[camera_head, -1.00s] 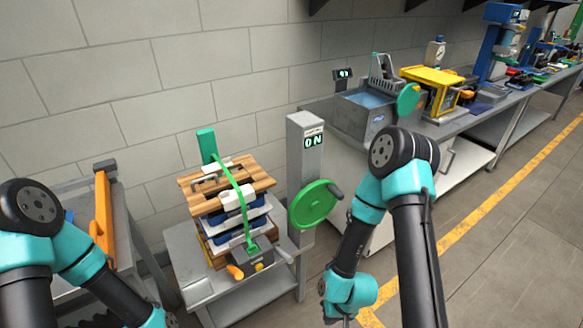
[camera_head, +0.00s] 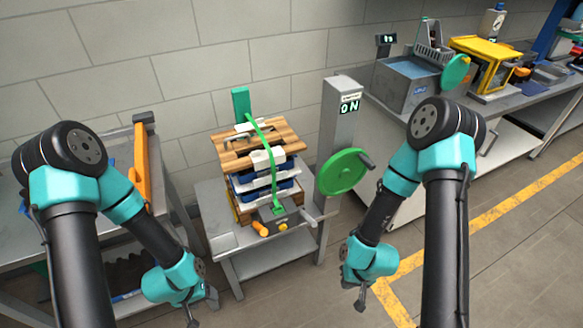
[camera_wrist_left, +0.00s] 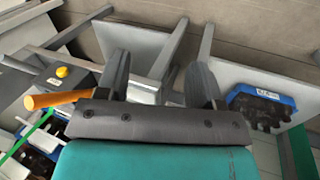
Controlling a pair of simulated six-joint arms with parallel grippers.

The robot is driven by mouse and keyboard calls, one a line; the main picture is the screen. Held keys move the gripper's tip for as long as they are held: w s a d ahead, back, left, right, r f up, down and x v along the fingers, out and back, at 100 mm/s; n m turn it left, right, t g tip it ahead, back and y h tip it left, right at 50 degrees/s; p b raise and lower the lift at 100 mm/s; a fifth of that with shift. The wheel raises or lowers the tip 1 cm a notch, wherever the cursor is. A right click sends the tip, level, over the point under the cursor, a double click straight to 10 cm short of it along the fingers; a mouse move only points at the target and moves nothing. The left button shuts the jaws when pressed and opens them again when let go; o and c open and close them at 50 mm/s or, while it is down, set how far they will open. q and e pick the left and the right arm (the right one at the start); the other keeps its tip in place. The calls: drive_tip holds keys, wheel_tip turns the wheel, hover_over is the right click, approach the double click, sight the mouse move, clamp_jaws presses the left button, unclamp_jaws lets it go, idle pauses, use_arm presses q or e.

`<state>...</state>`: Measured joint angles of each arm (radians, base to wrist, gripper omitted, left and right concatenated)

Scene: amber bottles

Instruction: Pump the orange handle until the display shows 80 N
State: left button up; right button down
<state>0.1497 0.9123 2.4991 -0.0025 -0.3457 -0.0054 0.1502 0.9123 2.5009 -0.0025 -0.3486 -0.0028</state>
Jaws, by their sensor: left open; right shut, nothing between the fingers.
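The orange handle (camera_head: 260,229) is a short grip at the front left of a small grey pump unit (camera_head: 281,218) on a cart. The display (camera_head: 349,106) on a grey post reads 0 N. My left gripper (camera_head: 196,308) is low at the left, in front of the cart and apart from the handle. In the left wrist view the orange handle (camera_wrist_left: 57,99) lies left of my spread, empty fingers (camera_wrist_left: 160,78), with a yellow knob (camera_wrist_left: 62,71) beyond it. My right gripper (camera_head: 358,296) is shut and empty, low to the right of the cart.
A stack of wooden boards (camera_head: 258,146) and blue-white parts stands behind the pump, with a green strap (camera_head: 266,150) over it. A green wheel (camera_head: 342,172) is on the post. A bench (camera_head: 75,180) stands left. In the wrist view, a blue box (camera_wrist_left: 262,103) lies right of my fingers.

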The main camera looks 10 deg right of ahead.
use_arm(q)
drive_tip(key=shift+w, duration=0.3)
drive_tip(key=shift+c, duration=0.7)
drive_tip(key=w+d+m, duration=0.1)
drive_tip(key=w, duration=0.1)
drive_tip(key=w+m, duration=0.1)
drive_tip(key=w, duration=0.2)
drive_tip(key=w+d+m, duration=0.1)
drive_tip(key=w+m, duration=0.1)
drive_tip(key=shift+w+d+r+g, duration=0.25)
drive_tip(key=shift+d+r+g, duration=0.05)
drive_tip(key=shift+d, duration=0.05)
drive_tip(key=c, duration=0.6)
drive_tip(key=w+d+r+m, duration=0.1)
drive_tip(key=w, duration=0.1)
drive_tip(key=w+d+r+m, duration=0.1)
drive_tip(key=w+m, duration=0.1)
drive_tip(key=w, duration=0.1)
drive_tip(key=w+d+r+m, duration=0.1)
drive_tip(key=w, duration=0.1)
drive_tip(key=shift+w+d+g, duration=0.2)
drive_tip(key=shift+w+g, duration=0.15)
drive_tip(key=shift+g, duration=0.05)
clamp_jaws()
drive_tip(key=w+d+r+m+g, duration=0.2)
drive_tip(key=w+d+r+m, duration=0.7)
drive_tip(key=w+r, duration=0.3)
wheel_tip(320, 180, up, 2)
drive_tip(key=shift+w+m, duration=0.15)
drive_tip(key=shift+m, duration=0.45)
